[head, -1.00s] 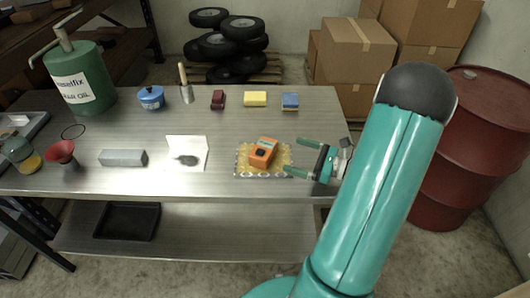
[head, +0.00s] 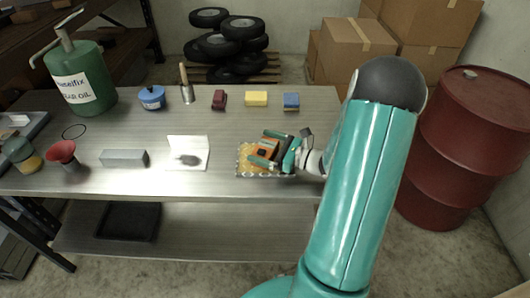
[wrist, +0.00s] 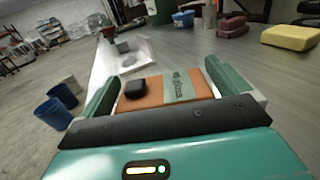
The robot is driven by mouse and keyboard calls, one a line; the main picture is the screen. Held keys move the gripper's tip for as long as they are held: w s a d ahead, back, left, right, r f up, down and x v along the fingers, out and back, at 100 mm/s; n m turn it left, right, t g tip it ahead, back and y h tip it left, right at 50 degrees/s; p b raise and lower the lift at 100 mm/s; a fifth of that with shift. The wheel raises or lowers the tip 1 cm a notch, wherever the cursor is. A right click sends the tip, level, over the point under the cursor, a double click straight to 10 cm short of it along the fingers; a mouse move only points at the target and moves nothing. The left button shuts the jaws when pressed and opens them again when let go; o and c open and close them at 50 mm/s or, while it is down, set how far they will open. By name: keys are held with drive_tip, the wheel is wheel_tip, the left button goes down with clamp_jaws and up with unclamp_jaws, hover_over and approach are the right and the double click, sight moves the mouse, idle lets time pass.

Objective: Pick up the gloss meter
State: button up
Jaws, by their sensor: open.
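The gloss meter is an orange block (head: 265,151) with a dark knob, lying on a patterned yellowish cloth (head: 246,165) near the front right of the metal table. In the wrist view the orange gloss meter (wrist: 150,101) shows its black knob and a pale green label. My gripper (head: 262,149) is open, with one green finger on each side of the meter. In the wrist view my gripper (wrist: 160,88) has the meter between its fingers. I cannot tell whether the fingers touch it.
On the metal table (head: 140,184) a white folded card (head: 186,160) and a grey block (head: 124,158) lie left of the cloth. A yellow sponge (head: 256,98), a blue block (head: 291,101) and a dark red item (head: 218,100) stand behind. A red drum (head: 470,140) is right of the table.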

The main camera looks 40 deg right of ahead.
drive_tip(key=c, duration=0.9)
drive_tip(key=shift+c, duration=0.2)
drive_tip(key=shift+r, duration=0.2)
